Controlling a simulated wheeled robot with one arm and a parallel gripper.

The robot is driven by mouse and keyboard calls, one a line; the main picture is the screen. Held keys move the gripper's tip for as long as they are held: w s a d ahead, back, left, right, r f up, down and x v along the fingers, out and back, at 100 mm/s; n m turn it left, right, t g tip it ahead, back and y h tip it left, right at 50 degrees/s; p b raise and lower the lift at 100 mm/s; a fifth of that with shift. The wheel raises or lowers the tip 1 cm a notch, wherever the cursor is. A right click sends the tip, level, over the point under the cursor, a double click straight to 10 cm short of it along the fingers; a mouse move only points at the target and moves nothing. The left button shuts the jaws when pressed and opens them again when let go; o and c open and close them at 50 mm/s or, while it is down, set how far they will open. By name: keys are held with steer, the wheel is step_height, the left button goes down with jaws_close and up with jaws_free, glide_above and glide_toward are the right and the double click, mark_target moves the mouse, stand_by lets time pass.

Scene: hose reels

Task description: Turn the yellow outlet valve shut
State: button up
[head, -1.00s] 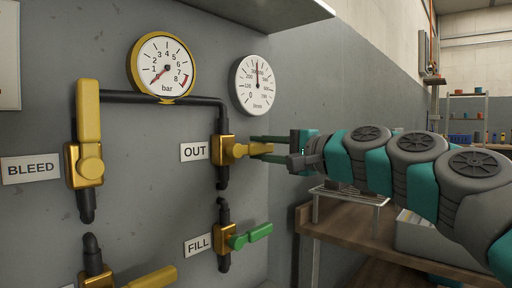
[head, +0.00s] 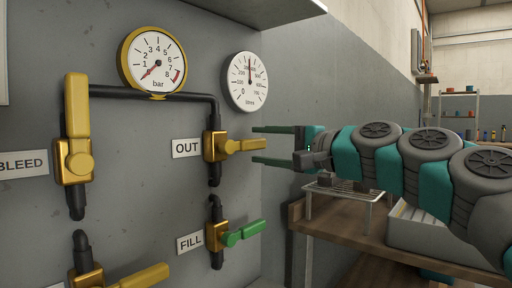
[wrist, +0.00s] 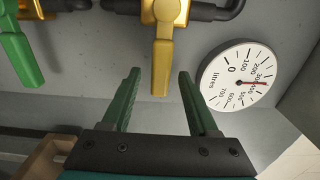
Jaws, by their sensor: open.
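The yellow outlet valve (head: 216,146) sits on the wall panel beside the OUT label (head: 186,148). Its yellow handle (head: 246,145) points out to the right, toward my gripper. My gripper (head: 257,145) is open, its two green fingers one above the other, with the handle's end at the mouth between them in the head view. In the wrist view, the yellow handle (wrist: 163,55) hangs down toward the gap between the open fingertips (wrist: 160,73). I see no clear contact between the fingers and the handle.
Below is the FILL valve with a green handle (head: 243,232). At left is the BLEED valve with an upright yellow handle (head: 77,108). A bar gauge (head: 153,60) and a litres gauge (head: 246,81) hang above. A wooden bench (head: 345,230) stands at right.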

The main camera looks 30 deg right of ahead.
steer(key=shift+b+v, duration=0.3)
steer(key=shift+v, duration=2.35)
